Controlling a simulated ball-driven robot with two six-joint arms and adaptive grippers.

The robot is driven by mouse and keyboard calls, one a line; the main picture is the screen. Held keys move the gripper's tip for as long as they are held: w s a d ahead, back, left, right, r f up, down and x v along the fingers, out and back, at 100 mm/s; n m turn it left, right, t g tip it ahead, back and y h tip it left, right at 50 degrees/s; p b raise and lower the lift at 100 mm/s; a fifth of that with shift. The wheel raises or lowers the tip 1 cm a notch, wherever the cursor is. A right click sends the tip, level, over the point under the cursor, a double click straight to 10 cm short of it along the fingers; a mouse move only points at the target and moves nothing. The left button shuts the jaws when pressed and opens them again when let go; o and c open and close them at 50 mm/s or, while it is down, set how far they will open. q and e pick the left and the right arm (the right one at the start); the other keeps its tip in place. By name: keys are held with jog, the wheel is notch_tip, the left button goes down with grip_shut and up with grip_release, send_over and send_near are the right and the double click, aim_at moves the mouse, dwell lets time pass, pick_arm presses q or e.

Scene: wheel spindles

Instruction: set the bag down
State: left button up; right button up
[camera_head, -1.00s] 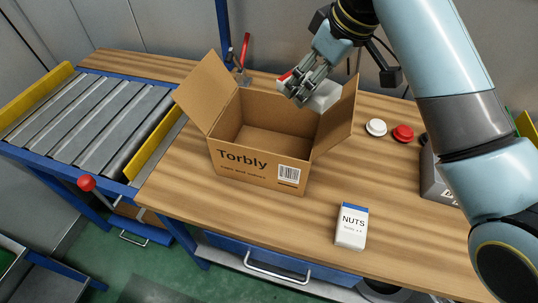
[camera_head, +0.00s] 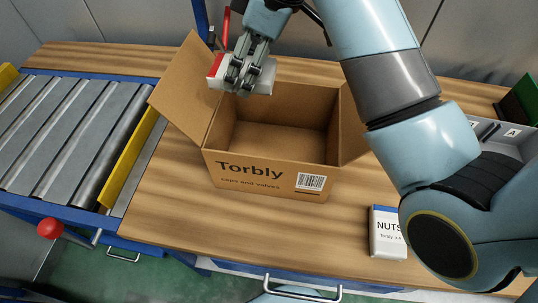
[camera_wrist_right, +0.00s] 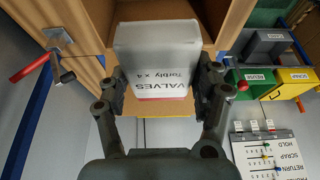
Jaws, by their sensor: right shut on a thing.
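My right gripper (camera_head: 250,72) is shut on a white bag with a red end (camera_head: 262,82). It holds the bag over the back left part of the open cardboard box marked Torbly (camera_head: 225,180). In the right wrist view the bag (camera_wrist_right: 152,50) reads VALVES, Torbly x 4, and sits between the two fingers of the gripper (camera_wrist_right: 163,85). The box (camera_wrist_right: 190,12) lies behind it there. The inside of the box that shows looks empty. My left gripper is not in view.
A white and blue NUTS bag (camera_head: 387,232) stands on the wooden table (camera_head: 170,220), right of the box and partly behind my arm. The box flaps stand open. A roller conveyor (camera_head: 75,130) is at the left. A grey bin (camera_head: 505,140) is at the right.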

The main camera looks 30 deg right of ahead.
notch_tip(320, 180, down, 4)
jog(key=b, duration=0.3)
jog(key=shift+w+r, duration=0.1)
jog(key=shift+w, duration=0.05)
send_over(252, 146)
jog(key=s, duration=0.2)
jog(key=f, duration=1.3)
jog(key=shift+a+f, duration=0.3)
jog(key=shift+a, duration=0.1)
jog(key=shift+f, duration=0.75)
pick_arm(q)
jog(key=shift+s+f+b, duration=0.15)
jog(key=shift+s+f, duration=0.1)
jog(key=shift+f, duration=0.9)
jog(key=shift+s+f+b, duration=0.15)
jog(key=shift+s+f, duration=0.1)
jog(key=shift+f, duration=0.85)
pick_arm(e)
jog(key=shift+f, duration=1.6)
jog(key=shift+f, duration=0.1)
jog(key=o, duration=1.3)
